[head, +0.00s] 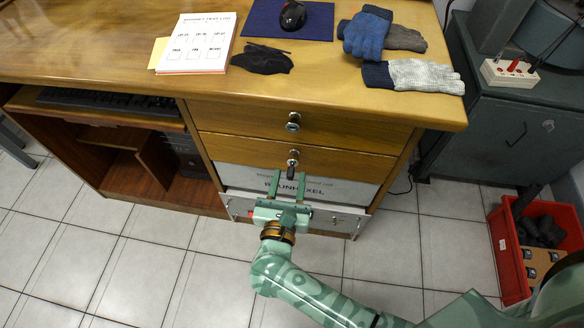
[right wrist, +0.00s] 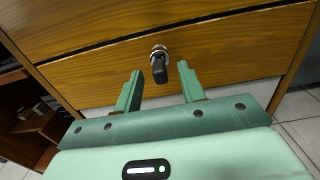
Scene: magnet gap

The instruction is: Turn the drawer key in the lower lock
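The drawer key (head: 291,171) has a dark head and sits in the lower lock (head: 293,155) on the second wooden drawer. In the right wrist view the key (right wrist: 159,71) hangs from the silver lock (right wrist: 159,51), its head pointing down. My right gripper (head: 288,176) is open, its two green fingers pointing at the drawer front. In the right wrist view the fingers (right wrist: 160,75) stand apart on either side of the key, with clear gaps; I cannot tell how far short of it they are. My left gripper is not in view.
An upper lock (head: 293,122) sits on the top drawer. The desk top (head: 110,45) bears a paper pad (head: 197,44), a mouse (head: 292,15), a dark cloth item (head: 262,60) and gloves (head: 413,75). A red crate (head: 506,250) stands at the right on the tiled floor.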

